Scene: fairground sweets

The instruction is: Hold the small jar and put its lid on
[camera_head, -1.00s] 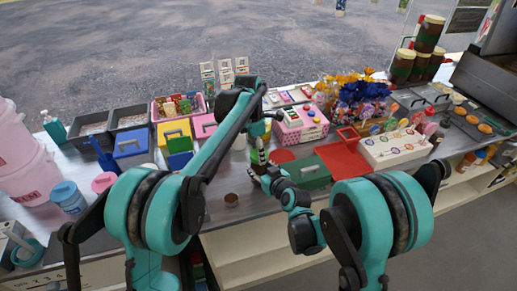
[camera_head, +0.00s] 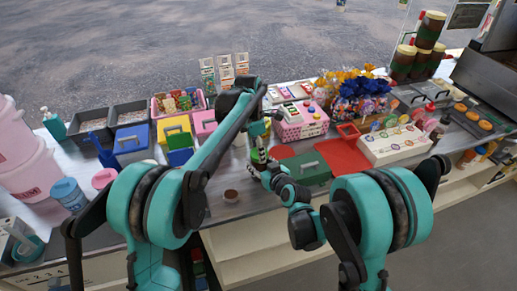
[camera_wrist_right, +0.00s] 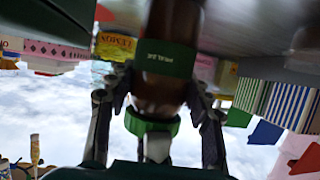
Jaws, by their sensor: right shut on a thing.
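The small jar (camera_wrist_right: 163,88) is brown with a green label and a green band at one end. In the right wrist view it stands between the fingers of my right gripper (camera_wrist_right: 157,115), which is shut on it. In the head view the jar (camera_head: 258,156) shows small and partly hidden above the counter, with my right gripper (camera_head: 257,170) at its lower part. My left gripper (camera_head: 259,135) reaches down from above, close over the jar; its fingers are too small to read. A small round brown piece (camera_head: 231,196) lies on the counter at the front; I cannot tell whether it is the lid.
Blue (camera_head: 133,146) and yellow (camera_head: 173,127) boxes stand to the left. A pink dotted box (camera_head: 303,122) is behind. Bare counter surrounds the small brown piece.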

